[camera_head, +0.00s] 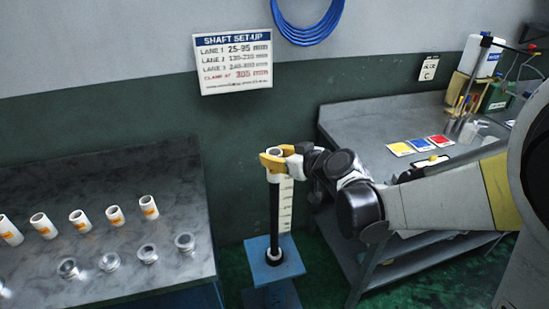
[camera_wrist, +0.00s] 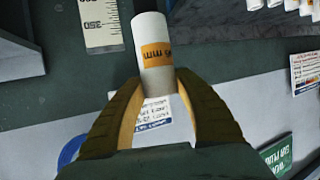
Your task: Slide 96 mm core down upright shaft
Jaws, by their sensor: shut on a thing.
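A white core (camera_head: 273,178) is in my gripper (camera_head: 274,160), above or around the top of the black upright shaft (camera_head: 274,215). The shaft rises from a blue base (camera_head: 262,268). In the wrist view the white core (camera_wrist: 152,28) carries an orange label with print ending in "mm", and my gripper's fingers (camera_wrist: 160,88) are shut on its near end. The dark shaft shows past the core's far end there. The core looks lined up with the shaft, but I cannot tell how far the shaft is inside it. A white scale (camera_head: 286,205) stands right beside the shaft.
A dark table (camera_head: 100,180) at left holds several white cores with orange labels and several metal rings. A grey bench (camera_head: 365,120) at right holds coloured cards, tools and bottles. A wall sign (camera_head: 232,62) hangs behind. Space around the shaft is narrow between the tables.

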